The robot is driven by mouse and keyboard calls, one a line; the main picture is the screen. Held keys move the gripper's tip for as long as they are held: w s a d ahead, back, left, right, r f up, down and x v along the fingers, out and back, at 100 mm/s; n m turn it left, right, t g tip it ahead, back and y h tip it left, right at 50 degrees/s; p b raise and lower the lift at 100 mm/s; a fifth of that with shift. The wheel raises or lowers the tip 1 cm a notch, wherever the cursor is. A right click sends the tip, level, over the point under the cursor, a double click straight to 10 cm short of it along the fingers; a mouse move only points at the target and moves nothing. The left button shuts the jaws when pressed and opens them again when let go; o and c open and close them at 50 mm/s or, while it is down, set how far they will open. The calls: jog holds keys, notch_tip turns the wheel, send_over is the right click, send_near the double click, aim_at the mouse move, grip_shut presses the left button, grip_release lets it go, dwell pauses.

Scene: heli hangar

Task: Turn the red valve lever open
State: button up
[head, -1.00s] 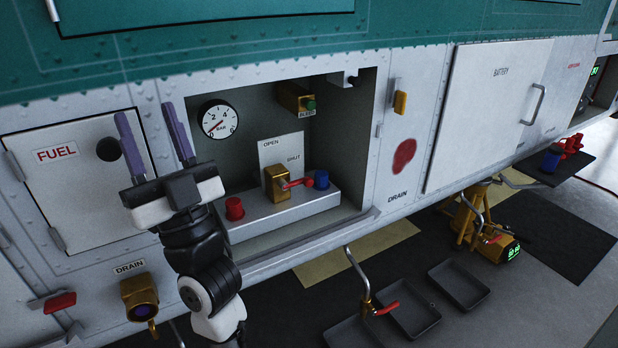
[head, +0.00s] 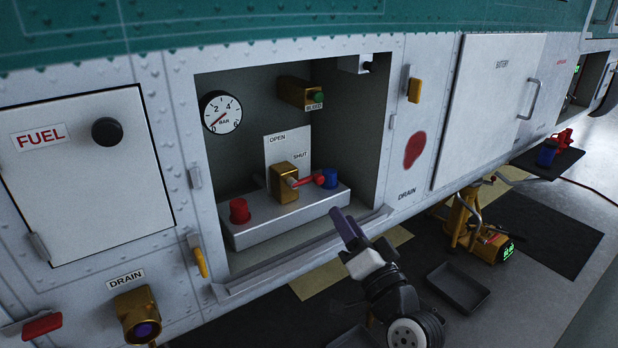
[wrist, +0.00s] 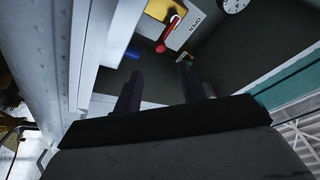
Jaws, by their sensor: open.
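The red valve lever (head: 308,181) sits on a brass valve block (head: 285,182) inside the open bay. Its arm points right, toward the SHUT label and the blue knob (head: 329,178). A label plate (head: 284,150) behind it reads OPEN and SHUT. In the wrist view the lever (wrist: 165,40) is ahead of the fingers, near the top. My gripper (head: 347,222) is at the bay's lower right, in front of the sill, apart from the lever. In the wrist view its fingers (wrist: 160,85) are apart with nothing between them.
A red knob (head: 239,210) stands left on the same ledge (head: 290,215). A gauge (head: 221,112) and a bleed valve (head: 300,93) are higher up. The bay's sill (head: 300,258) lies below. A yellow latch (head: 415,90) is on the right frame.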

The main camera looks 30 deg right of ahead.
aim_at(321, 182)
jog(key=p+x, duration=0.3)
jog(key=x, duration=1)
jog(key=shift+w+r, duration=0.1)
jog(key=shift+w, duration=0.2)
grip_shut()
